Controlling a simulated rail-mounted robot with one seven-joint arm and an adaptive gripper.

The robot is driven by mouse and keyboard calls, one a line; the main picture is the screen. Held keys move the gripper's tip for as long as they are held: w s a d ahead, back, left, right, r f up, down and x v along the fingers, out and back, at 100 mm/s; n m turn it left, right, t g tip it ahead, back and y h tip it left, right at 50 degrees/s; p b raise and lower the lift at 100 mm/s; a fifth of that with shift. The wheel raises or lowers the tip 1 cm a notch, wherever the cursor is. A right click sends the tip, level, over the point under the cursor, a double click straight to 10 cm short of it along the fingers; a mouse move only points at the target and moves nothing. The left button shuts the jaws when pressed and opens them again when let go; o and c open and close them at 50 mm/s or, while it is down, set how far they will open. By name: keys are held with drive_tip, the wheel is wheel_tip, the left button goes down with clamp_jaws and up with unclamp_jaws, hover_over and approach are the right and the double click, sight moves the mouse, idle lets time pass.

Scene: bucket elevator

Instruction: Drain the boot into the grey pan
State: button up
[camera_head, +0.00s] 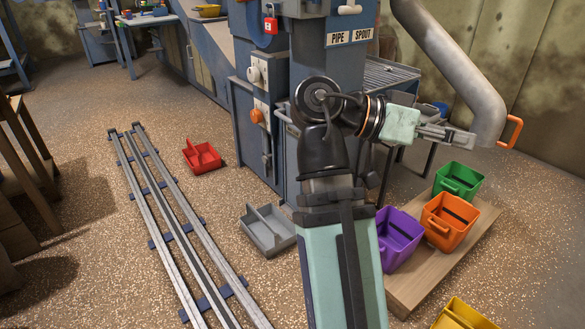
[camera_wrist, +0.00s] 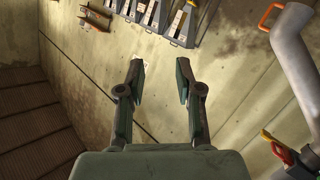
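The grey pan (camera_head: 262,238) sits on the floor at the foot of the blue elevator casing (camera_head: 308,50). It has a raised divider or handle along its middle and looks empty. The casing's lower front carries a white round fitting (camera_head: 254,75), an orange knob (camera_head: 257,116) and a dark upright lever (camera_head: 267,160). Which part is the boot's drain I cannot tell; my arm hides part of the casing. My gripper (camera_head: 462,138) is up at the right, beside the grey pipe. In the wrist view my gripper (camera_wrist: 160,78) is open with nothing between its fingers.
A red carrier (camera_head: 202,158) lies on the floor left of the casing. Purple (camera_head: 398,240), orange (camera_head: 447,222) and green (camera_head: 458,181) bins stand on a wooden platform. The grey pipe (camera_head: 455,70) has an orange handle (camera_head: 513,131). Floor rails (camera_head: 165,210) run at the left.

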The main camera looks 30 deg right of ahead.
idle(0.3)
drive_tip(key=shift+o, duration=0.9)
drive_tip(key=w+n+t+h+p, duration=0.3)
drive_tip(key=w+n+p, duration=0.8)
drive_tip(key=w, duration=2.4)
drive_tip(key=w+a+f+n+t+p, duration=0.1)
drive_tip(key=w+f+n+p, duration=0.15)
drive_tip(key=w+f, duration=0.45)
drive_tip(key=w+a+f+n+t+p, duration=0.15)
drive_tip(key=w+p, duration=0.25)
drive_tip(key=w, duration=0.6)
drive_tip(key=n+t+p, duration=0.2)
drive_tip(key=n+t, duration=0.3)
drive_tip(key=n, duration=0.1)
approach(283, 117)
drive_tip(key=x, duration=0.3)
drive_tip(key=b+x, duration=0.1)
drive_tip(key=x, duration=0.7)
drive_tip(key=shift+w+a+f+b, duration=0.15)
drive_tip(key=shift+w+f+b, duration=0.1)
drive_tip(key=shift+w+b, duration=0.15)
